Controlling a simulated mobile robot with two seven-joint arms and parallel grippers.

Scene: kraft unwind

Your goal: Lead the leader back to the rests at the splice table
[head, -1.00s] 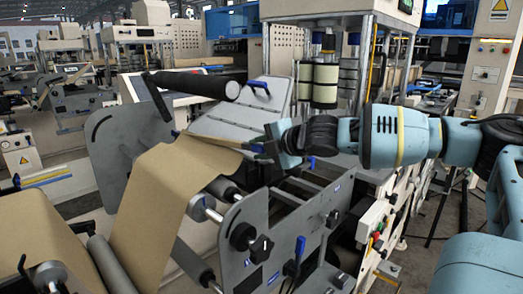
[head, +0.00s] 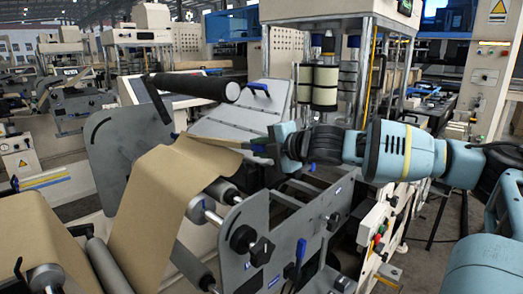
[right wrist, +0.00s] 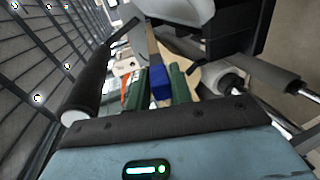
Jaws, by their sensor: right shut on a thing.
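The leader is the end of the brown kraft web (head: 160,185), which runs up from the lower left over the rollers and narrows toward a thin bar (head: 225,142). My right gripper (head: 264,147) is shut at the right end of this bar, above the machine frame. In the right wrist view a blue block (right wrist: 160,88) sits between the green fingers (right wrist: 179,84), with a tan strip (right wrist: 155,45) beyond it. The grey splice table (head: 238,120) lies just behind the bar. I cannot make out the rests. My left gripper is out of view.
A black roller (head: 200,87) lies above the table's left side. Grey side plates (head: 125,135) and a knobbed front plate (head: 265,235) flank the web. A blue clamp (head: 259,88) is at the table's back edge. A control box with buttons (head: 377,235) stands below my right arm.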

